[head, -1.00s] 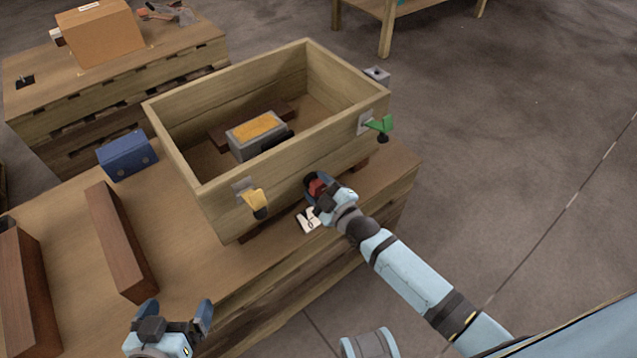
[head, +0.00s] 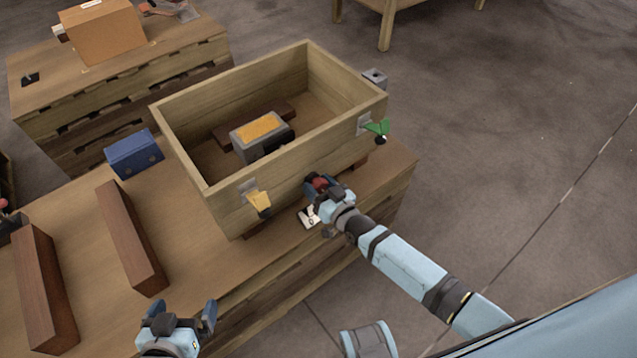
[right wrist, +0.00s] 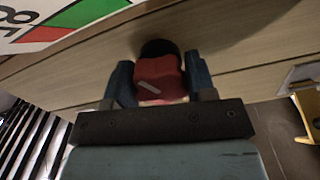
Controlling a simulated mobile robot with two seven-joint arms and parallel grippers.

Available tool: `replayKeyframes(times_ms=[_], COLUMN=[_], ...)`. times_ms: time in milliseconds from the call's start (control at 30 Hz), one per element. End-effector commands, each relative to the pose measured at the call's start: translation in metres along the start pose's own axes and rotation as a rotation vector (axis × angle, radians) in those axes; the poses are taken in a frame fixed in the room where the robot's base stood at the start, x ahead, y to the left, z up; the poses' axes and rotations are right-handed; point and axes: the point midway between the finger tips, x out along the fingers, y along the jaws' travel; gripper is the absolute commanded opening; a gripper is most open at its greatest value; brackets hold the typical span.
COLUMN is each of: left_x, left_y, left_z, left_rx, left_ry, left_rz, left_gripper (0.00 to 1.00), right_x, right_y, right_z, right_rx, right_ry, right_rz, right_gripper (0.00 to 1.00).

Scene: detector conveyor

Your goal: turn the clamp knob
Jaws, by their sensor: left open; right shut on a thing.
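The clamp knob is red with a white mark and a dark base; it shows in the right wrist view (right wrist: 158,80) and on the near wall of the wooden crate (head: 290,178) in the head view (head: 318,183). My right gripper (head: 322,186) is shut on the knob, with one blue finger on each side of it in the right wrist view (right wrist: 160,84). My left gripper (head: 182,318) is open and empty near the table's front edge, apart from the crate.
A yellow latch (head: 259,202) and a green latch (head: 377,129) sit on the crate's wall either side of the knob. Inside lies a grey box with an orange top (head: 258,128). A blue box (head: 134,153) and brown beams (head: 131,238) lie to the left.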

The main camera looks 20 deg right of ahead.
Motion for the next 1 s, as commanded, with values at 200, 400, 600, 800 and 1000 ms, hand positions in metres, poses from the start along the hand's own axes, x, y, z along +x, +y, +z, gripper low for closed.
replayKeyframes(times_ms=[200, 400, 600, 800, 1000], left_x=[-0.0003, -0.0008, -0.001, -0.0011, -0.0011], left_y=[-0.0002, -0.0002, -0.0001, 0.0, 0.0001], left_z=[0.0006, -0.0007, -0.0014, -0.0016, -0.0016], left_rx=[0.002, 0.002, 0.003, 0.003, 0.003], left_ry=[-0.006, -0.004, -0.003, -0.003, -0.003], left_rz=[-0.002, -0.002, -0.003, -0.002, -0.002], left_gripper=[1.0, 1.0, 1.0, 1.0, 1.0], right_x=[-0.0002, -0.0003, -0.0003, -0.0004, -0.0004], right_y=[-0.0002, -0.0005, -0.0005, -0.0005, -0.0005], right_z=[0.0001, 0.0006, 0.0007, 0.0007, 0.0008], right_rx=[0.172, 0.286, 0.352, 0.378, 0.38], right_ry=[-0.001, -0.002, -0.001, -0.001, -0.001], right_rz=[0.0, 0.0, 0.0, 0.001, 0.001], right_gripper=[0.27, 0.27, 0.27, 0.27, 0.27])
